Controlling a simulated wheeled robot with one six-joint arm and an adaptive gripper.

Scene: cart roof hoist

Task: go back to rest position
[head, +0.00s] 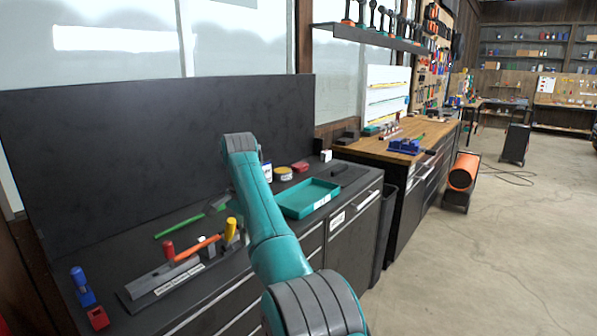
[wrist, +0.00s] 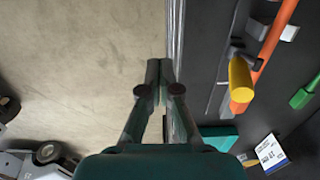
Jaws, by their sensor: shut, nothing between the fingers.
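My gripper (wrist: 160,68) shows in the wrist view with its two fingertips together and nothing between them. It hangs over the front edge of the dark bench, with floor to the left and bench top to the right. My teal arm reaches forward over the bench in the head view; the gripper itself is hidden there. A yellow-handled tool (wrist: 241,80) and an orange handle (wrist: 265,55) lie to the right of the fingers, apart from them.
The dark bench holds a tool rack (head: 172,283), a green tool (head: 180,227), a teal tray (head: 295,200) and a blue item (head: 82,285). A tall dark panel (head: 150,150) stands behind. A wooden workbench (head: 375,149) and orange heater (head: 463,172) stand farther right. The floor (head: 480,270) is clear.

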